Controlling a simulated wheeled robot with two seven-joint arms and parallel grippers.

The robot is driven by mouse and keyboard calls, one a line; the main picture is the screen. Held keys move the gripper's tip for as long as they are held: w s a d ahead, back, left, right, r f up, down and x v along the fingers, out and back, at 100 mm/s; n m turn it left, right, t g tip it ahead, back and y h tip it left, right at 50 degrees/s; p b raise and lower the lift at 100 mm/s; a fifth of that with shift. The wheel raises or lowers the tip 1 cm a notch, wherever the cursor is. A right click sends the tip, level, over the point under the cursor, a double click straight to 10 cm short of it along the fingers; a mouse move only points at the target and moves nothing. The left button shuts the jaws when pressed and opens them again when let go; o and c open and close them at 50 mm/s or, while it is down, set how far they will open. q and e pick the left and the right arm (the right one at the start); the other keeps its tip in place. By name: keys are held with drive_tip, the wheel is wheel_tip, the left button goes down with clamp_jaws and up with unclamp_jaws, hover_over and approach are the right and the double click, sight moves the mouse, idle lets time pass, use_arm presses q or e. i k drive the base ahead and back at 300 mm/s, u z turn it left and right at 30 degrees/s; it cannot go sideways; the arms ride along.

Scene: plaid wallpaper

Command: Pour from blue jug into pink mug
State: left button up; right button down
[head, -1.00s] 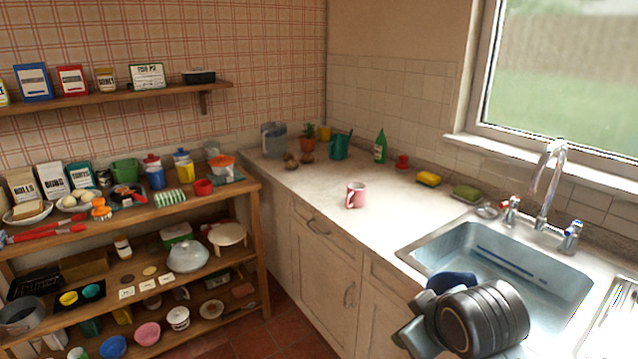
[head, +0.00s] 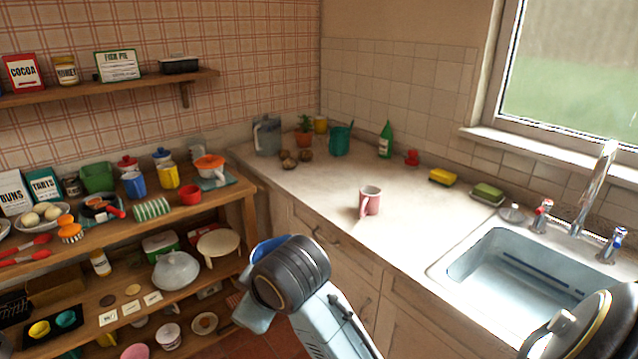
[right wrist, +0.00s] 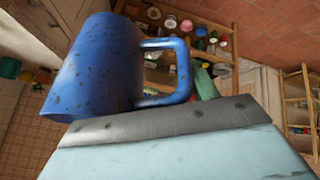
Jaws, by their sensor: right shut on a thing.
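The pink mug (head: 371,201) stands upright on the pale worktop, left of the sink, in the head view. My right gripper (head: 254,311) is shut on the blue jug (head: 268,248) in front of the shelf unit, left of and nearer than the mug. In the head view my wrist hides most of the jug, and only a blue part of it shows. The right wrist view shows the jug (right wrist: 95,70) and its handle (right wrist: 183,72) close against a grey finger. The jug's contents are not visible. My left gripper is not in view.
The sink (head: 520,270) with its tap (head: 592,190) lies right of the mug. A yellow sponge (head: 442,177), green bottle (head: 385,140) and teal pot (head: 340,141) stand behind it. The crowded wooden shelves (head: 235,215) are at left. The worktop around the mug is clear.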

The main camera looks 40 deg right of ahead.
sight(367, 204)
drive_tip(key=z, duration=0.2)
drive_tip(key=i, duration=0.65)
drive_tip(key=z, duration=0.85)
drive_tip(key=i, duration=0.3)
drive_tip(key=z, duration=0.35)
